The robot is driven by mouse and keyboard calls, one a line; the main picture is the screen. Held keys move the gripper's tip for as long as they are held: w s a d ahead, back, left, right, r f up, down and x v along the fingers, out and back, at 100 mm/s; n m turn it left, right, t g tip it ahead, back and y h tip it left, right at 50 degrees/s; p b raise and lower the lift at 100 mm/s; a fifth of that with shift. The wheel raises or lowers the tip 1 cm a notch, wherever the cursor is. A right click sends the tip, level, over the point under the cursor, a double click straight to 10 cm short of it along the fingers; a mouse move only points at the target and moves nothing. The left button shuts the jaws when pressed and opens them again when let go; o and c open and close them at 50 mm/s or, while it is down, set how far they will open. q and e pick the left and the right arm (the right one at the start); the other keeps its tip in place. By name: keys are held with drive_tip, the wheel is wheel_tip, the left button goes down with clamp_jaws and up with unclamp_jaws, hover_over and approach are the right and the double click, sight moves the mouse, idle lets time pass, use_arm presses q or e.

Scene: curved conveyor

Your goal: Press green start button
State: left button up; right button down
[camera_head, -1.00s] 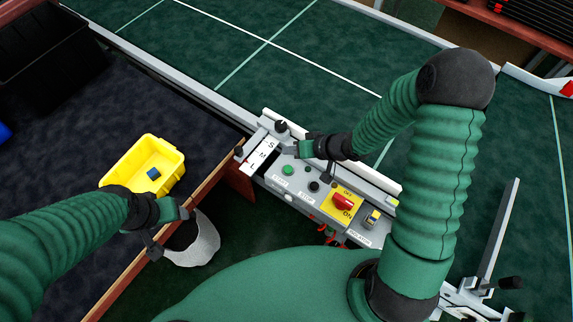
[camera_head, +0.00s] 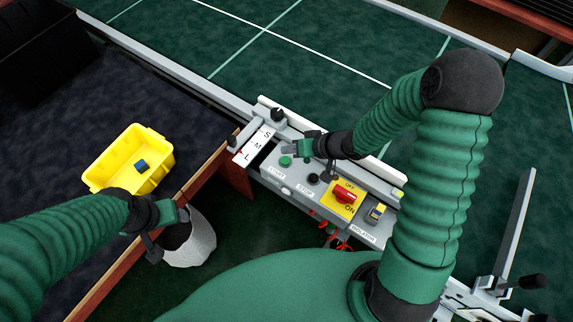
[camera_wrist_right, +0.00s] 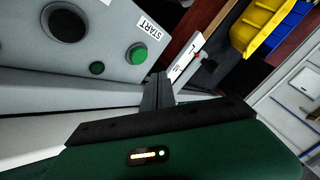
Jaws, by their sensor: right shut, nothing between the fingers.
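The green start button (camera_head: 285,161) sits on the grey control panel (camera_head: 270,182), beside the START label. It also shows in the right wrist view (camera_wrist_right: 137,54), close to my fingertips. My right gripper (camera_head: 289,149) is shut and empty, just beyond the button in the head view. In the right wrist view its closed fingers (camera_wrist_right: 158,92) are just below the button, with a small visible gap; I cannot tell their height over the panel. My left gripper (camera_head: 182,215) hangs low at the left, away from the panel; its finger opening is unclear.
A black stop button (camera_head: 313,179), a red rotary switch (camera_head: 345,194) on a yellow plate and an isolator switch (camera_head: 376,212) share the panel. A yellow bin (camera_head: 103,176) holding a blue block (camera_head: 141,165) stands on the left table. The green conveyor (camera_head: 300,55) lies behind.

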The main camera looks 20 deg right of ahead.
sight(288, 162)
drive_tip(key=shift+a+f+b, duration=0.2)
drive_tip(key=shift+f+b, duration=0.1)
drive_tip(key=shift+f, duration=0.9)
drive_tip(key=shift+a+f, duration=0.1)
drive_tip(key=shift+f, duration=0.1)
use_arm(q)
drive_tip(key=shift+a+f, duration=0.2)
drive_tip(key=shift+f, duration=0.3)
drive_tip(key=shift+a+f, duration=0.2)
drive_tip(key=shift+f, duration=0.3)
drive_tip(key=shift+d, duration=0.25)
drive_tip(key=shift+a, duration=0.15)
use_arm(e)
drive_tip(key=shift+f, duration=0.3)
use_arm(q)
drive_tip(key=shift+r, duration=0.1)
